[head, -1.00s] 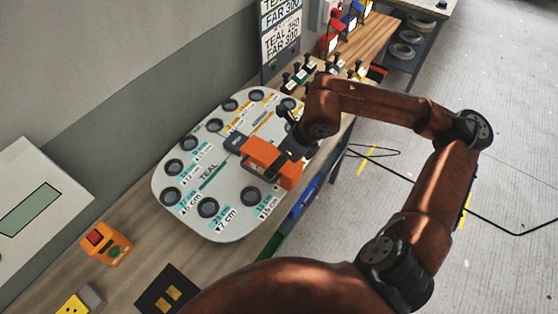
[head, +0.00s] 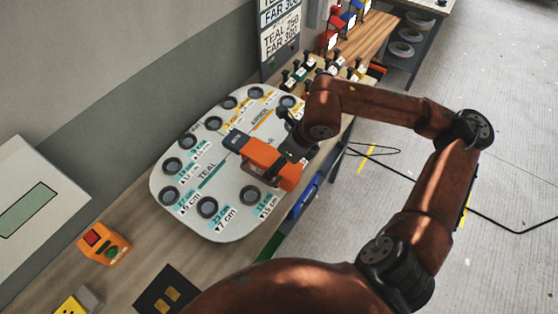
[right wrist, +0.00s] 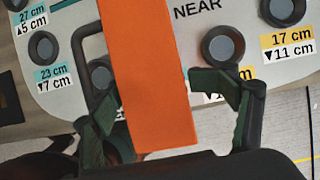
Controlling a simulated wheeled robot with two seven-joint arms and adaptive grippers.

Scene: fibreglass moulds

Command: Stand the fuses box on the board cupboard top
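An orange box with a dark end (head: 267,161), which I take for the fuses box, lies over the pale labelled board in the head view. No label on it can be read. My right gripper (head: 290,148) is at its right end. In the right wrist view the orange body (right wrist: 152,80) runs between the fingers of my right gripper (right wrist: 172,100), with both pads at its sides. A pale cabinet with a green panel (head: 62,235), perhaps the board cupboard, stands at the left. My left gripper is out of view.
The pale board (head: 170,205) with several round sockets covers much of the wooden bench (head: 130,215). An orange button box (head: 104,245) and a dark plate (head: 150,300) lie nearer. Several small dark-handled items (head: 300,75) stand at the far end. Open floor is on the right.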

